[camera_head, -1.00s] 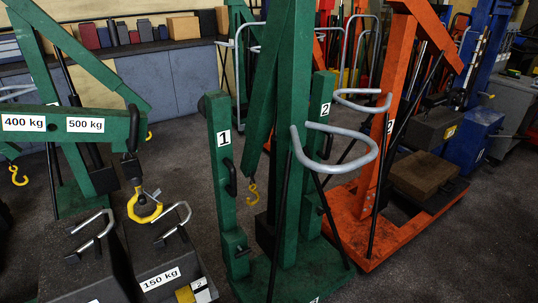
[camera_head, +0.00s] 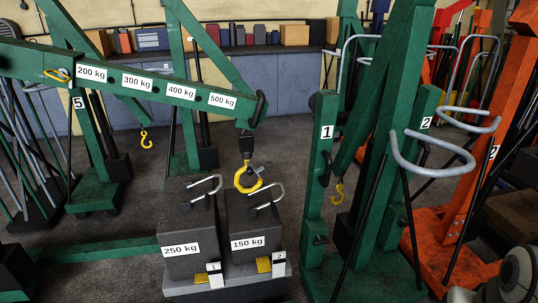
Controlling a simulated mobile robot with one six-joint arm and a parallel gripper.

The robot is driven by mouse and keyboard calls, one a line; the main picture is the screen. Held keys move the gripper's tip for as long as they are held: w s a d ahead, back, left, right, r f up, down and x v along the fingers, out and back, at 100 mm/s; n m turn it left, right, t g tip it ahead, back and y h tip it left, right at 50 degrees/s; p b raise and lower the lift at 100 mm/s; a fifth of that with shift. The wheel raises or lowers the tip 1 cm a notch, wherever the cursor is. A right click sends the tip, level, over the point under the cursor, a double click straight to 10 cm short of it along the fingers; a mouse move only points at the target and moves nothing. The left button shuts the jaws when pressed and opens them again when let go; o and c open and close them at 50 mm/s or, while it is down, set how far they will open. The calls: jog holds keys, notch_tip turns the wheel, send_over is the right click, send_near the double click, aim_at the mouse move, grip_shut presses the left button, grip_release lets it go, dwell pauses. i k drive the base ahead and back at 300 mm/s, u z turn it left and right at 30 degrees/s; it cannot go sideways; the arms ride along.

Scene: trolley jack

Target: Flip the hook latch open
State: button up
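A yellow hook (camera_head: 246,184) hangs from a black block under the end of the green crane boom (camera_head: 150,86), in the middle of the head view. A small grey piece at the hook's upper right looks like its latch (camera_head: 259,170). It is too small to tell whether the latch is open or shut. The hook hangs just above and behind two dark weights with grey handles. My gripper is not seen. Only a rounded grey and white part, likely of my arm, shows at the lower right corner, well apart from the hook.
The weights are marked 250 kg (camera_head: 183,232) and 150 kg (camera_head: 252,222). A green jack post marked 1 (camera_head: 324,160) stands right of the hook. Grey handles (camera_head: 432,168) and an orange jack (camera_head: 480,150) stand further right. Open floor shows left of the weights.

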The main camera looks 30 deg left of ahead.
aim_at(259, 170)
jog(key=u, duration=1.35)
jog(key=i, duration=1)
jog(key=z, duration=0.05)
jog(key=k, duration=0.45)
